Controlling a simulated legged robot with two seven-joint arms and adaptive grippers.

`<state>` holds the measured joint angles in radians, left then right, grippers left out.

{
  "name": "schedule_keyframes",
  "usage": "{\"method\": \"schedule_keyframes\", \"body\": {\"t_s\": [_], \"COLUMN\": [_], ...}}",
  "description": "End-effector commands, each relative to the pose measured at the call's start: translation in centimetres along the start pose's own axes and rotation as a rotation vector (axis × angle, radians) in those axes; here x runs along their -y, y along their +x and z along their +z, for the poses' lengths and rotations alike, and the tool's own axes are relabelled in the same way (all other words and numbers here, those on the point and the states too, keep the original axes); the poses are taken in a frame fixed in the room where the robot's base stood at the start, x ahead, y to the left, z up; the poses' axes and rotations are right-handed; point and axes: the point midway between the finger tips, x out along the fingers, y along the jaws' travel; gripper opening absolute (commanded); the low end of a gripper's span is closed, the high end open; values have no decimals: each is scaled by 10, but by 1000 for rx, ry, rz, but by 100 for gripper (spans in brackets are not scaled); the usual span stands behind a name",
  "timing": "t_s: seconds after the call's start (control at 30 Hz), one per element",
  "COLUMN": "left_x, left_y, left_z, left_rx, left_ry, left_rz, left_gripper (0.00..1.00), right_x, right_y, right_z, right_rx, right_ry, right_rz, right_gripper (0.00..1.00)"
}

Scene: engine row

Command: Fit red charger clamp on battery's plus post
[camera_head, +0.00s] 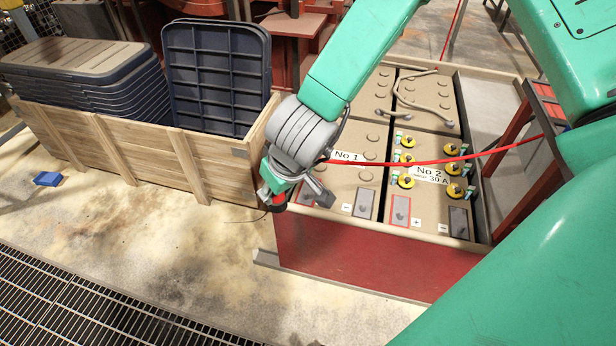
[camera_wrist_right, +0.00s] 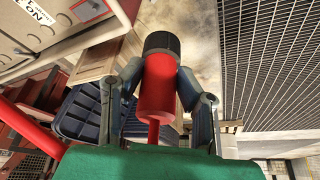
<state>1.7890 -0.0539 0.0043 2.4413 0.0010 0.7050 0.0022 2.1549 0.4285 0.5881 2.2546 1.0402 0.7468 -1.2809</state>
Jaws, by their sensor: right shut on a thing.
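My right gripper (camera_head: 283,190) is shut on the red clamp (camera_head: 278,199), above the near left corner of the battery crate. In the right wrist view the clamp (camera_wrist_right: 156,95) is a red cylinder with a black end, between the two fingers (camera_wrist_right: 163,85). A red cable (camera_head: 480,155) runs from the gripper rightward over the batteries. Battery No 2 (camera_head: 430,205) has a red-outlined grey post pad (camera_head: 400,210) beside a "+" mark and a darker pad (camera_head: 459,222) beside "-". The clamp is left of these, apart from them. Battery No 1 (camera_head: 345,185) is partly hidden by the gripper. My left gripper is out of view.
Yellow caps (camera_head: 407,181) stand on No 2. A blue block (camera_head: 47,179) lies on the floor. A floor grating (camera_head: 90,290) fills the lower left.

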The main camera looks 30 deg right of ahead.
Motion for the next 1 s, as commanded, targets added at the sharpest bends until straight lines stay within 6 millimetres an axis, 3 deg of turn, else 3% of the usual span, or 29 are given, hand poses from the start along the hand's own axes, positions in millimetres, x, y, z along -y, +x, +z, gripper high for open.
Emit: {"method": "schedule_keyframes", "body": {"t_s": [0.27, 0.57, 0.77, 1.0], "left_x": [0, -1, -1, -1], "left_y": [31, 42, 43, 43], "left_z": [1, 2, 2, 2], "left_rx": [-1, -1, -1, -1], "left_ry": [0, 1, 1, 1], "left_rz": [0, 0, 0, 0], "left_gripper": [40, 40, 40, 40], "right_x": [-26, -56, -81, -137], "right_y": [12, 57, 101, 179], "right_z": [-11, -42, -58, -66], "right_rx": [-2, -1, 1, 9], "right_ry": [49, 89, 90, 72], "right_rz": [27, 28, 22, 19], "right_gripper": [0, 0, 0, 0]}}
